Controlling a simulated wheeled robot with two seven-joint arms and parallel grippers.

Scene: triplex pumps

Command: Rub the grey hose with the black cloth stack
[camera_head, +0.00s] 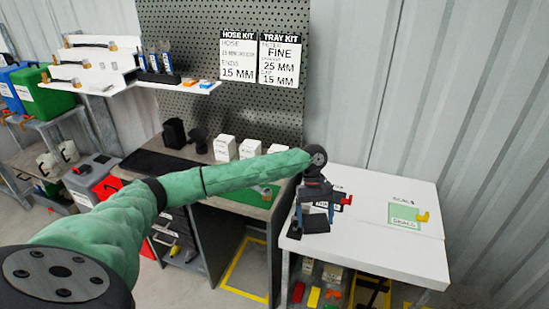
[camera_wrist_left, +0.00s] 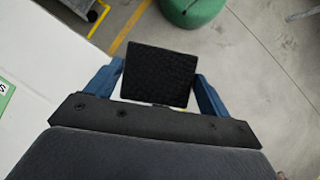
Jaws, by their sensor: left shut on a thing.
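My left gripper (camera_head: 314,206) is over the left part of the white table on the right in the head view. It is shut on a black cloth stack (camera_head: 312,223), a dark flat square block. In the left wrist view the black cloth stack (camera_wrist_left: 158,75) sits between the blue fingers of the left gripper (camera_wrist_left: 158,85), with its broad face to the camera. Dark hoses (camera_head: 90,45) with brass ends lie on the white shelf at upper left; I cannot tell whether one is the grey hose. My right gripper is not in view.
The white table (camera_head: 365,248) carries a green-marked area (camera_head: 405,212) with a yellow piece at its right edge. A workbench with white boxes (camera_head: 224,147) stands behind my left arm. The table's middle looks clear. Coloured items lie below the table.

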